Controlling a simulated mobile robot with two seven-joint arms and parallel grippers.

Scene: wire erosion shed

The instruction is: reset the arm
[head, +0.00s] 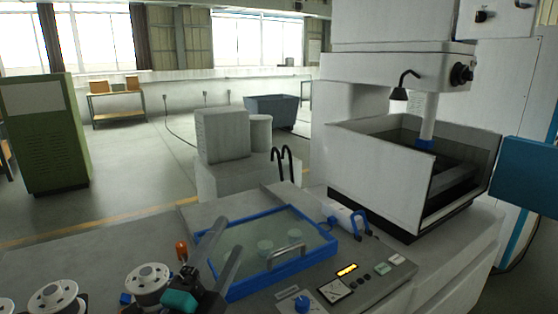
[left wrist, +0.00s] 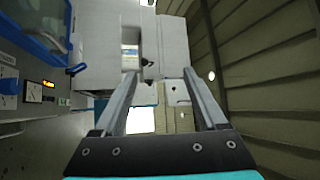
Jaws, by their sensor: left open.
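My left gripper (head: 222,236) is in the lower middle of the head view, above the bench beside the left part of the blue-framed glass lid. Its two grey fingers are spread apart and nothing is between them. In the left wrist view the same gripper (left wrist: 160,85) shows both fingers open and empty, with the white machine beyond them. My right gripper is in neither view.
The blue-framed lid (head: 322,253) with a metal handle lies on the bench. White spools (head: 148,279) stand at lower left. A control panel (head: 349,284) is at lower right. The white machine (head: 378,172) with its open tank stands behind. A green cabinet (head: 42,140) is far left.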

